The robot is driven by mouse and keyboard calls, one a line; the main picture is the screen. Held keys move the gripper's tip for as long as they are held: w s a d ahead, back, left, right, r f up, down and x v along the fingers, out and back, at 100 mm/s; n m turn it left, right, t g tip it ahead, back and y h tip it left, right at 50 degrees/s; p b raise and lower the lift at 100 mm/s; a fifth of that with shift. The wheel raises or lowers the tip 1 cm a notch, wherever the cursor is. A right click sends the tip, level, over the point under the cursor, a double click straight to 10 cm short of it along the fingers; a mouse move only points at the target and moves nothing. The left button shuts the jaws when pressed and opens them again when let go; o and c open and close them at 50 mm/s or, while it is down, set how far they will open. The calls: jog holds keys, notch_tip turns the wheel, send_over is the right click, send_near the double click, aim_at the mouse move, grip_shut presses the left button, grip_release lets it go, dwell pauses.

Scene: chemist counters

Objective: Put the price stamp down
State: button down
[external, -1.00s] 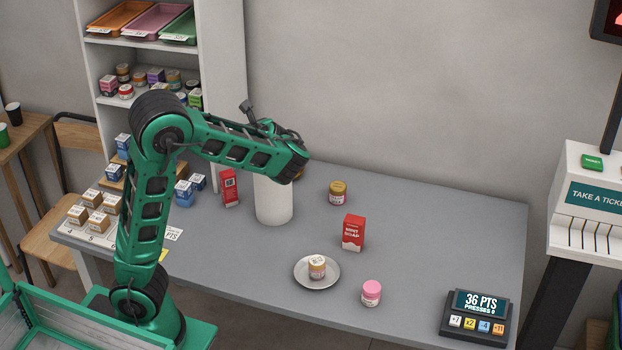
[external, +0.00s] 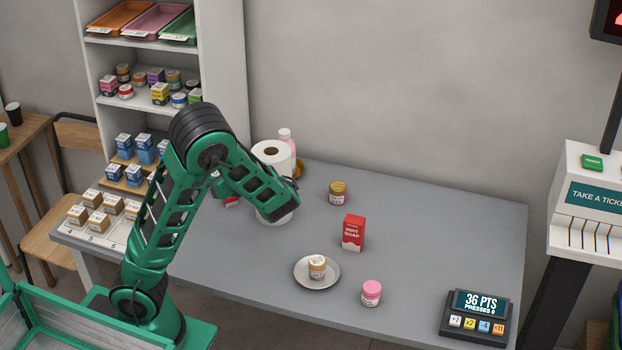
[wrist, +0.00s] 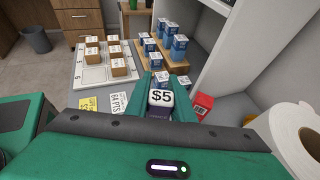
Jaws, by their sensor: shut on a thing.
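The price stamp (wrist: 160,97) shows in the wrist view as a small block with a white face marked $5 and a purple part below it. My gripper (wrist: 162,84) is shut on it, with a green finger on each side. It is held upright-looking, near the white and yellow cards on the counter; whether its base touches the counter is hidden. In the external view, my arm hides the gripper and stamp. A jar (external: 317,270) with a white top label stands on a round metal dish (external: 302,283).
The grey counter (external: 420,230) is clear at middle right. Tan boxes (wrist: 118,67) and blue boxes (wrist: 179,48) stand beyond. A red soap box (external: 352,233) and pink-lidded jar (external: 371,293) stand apart.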

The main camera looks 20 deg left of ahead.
notch_tip(320, 180, down, 16)
jog(key=shift+r, duration=0.15)
dwell(0.6)
jog(key=c, duration=1.5)
grip_release()
jog(key=shift+c, duration=0.2)
